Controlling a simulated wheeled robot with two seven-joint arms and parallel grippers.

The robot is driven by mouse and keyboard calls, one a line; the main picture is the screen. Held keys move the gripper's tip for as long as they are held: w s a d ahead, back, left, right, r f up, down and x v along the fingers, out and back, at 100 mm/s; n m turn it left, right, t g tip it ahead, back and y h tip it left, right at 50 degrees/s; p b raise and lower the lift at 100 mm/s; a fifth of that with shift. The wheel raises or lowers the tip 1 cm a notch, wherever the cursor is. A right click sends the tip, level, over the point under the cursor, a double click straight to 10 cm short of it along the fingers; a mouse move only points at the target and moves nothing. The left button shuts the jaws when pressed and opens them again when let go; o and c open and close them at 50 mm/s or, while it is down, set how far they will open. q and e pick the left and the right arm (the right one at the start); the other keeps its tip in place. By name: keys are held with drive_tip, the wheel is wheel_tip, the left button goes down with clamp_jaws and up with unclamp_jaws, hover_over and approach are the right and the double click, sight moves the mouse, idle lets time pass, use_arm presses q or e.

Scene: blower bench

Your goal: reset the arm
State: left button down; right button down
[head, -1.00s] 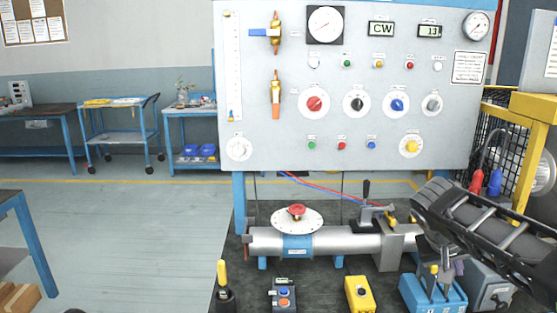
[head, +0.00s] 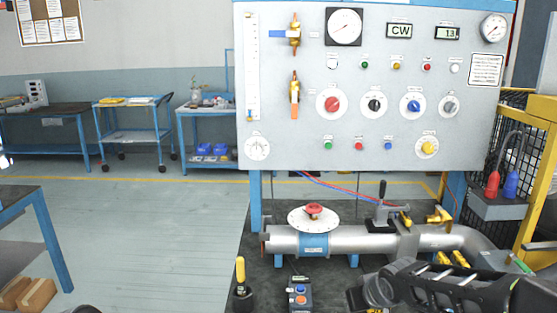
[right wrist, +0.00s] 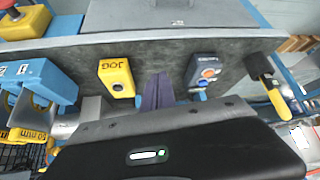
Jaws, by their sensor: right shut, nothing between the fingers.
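My right arm (head: 440,287) enters the head view at the lower right and reaches left, low over the front of the bench. Its dark links hide part of the bench there. My right gripper (right wrist: 157,92) shows in the right wrist view as two purple-grey fingers pressed together, with nothing between them. They point at the dark bench top, between the yellow JOG box (right wrist: 116,77) and a grey-blue button box (right wrist: 203,73). I cannot tell whether the fingertips touch the bench. My left gripper is not in view.
A silver pipe (head: 350,240) with a red-knobbed white disc (head: 314,212) runs across the bench below the control panel (head: 290,150). Blue tool holders (right wrist: 45,80) stand beside the JOG box.

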drive_tip(key=s+a+f+g+y, duration=0.1)
drive_tip(key=s+a+f, duration=0.25)
drive_tip(key=f, duration=0.25)
drive_tip(key=s+a+f+y, duration=0.1)
drive_tip(key=s+a+f, duration=0.1)
drive_tip(key=a+f, duration=0.35)
drive_tip(key=s+a+f+m+g, duration=0.1)
drive_tip(key=s+f+m+g, duration=0.1)
drive_tip(key=s+f, duration=0.8)
drive_tip(key=s+a+f+m+g+p, duration=0.1)
drive_tip(key=s+f+m+g, duration=0.1)
drive_tip(key=s+f, duration=0.9)
drive_tip(key=s+g, duration=0.1)
drive_tip(key=s, duration=0.4)
drive_tip(key=shift+s+y, duration=0.15)
drive_tip(key=shift+y, duration=0.25)
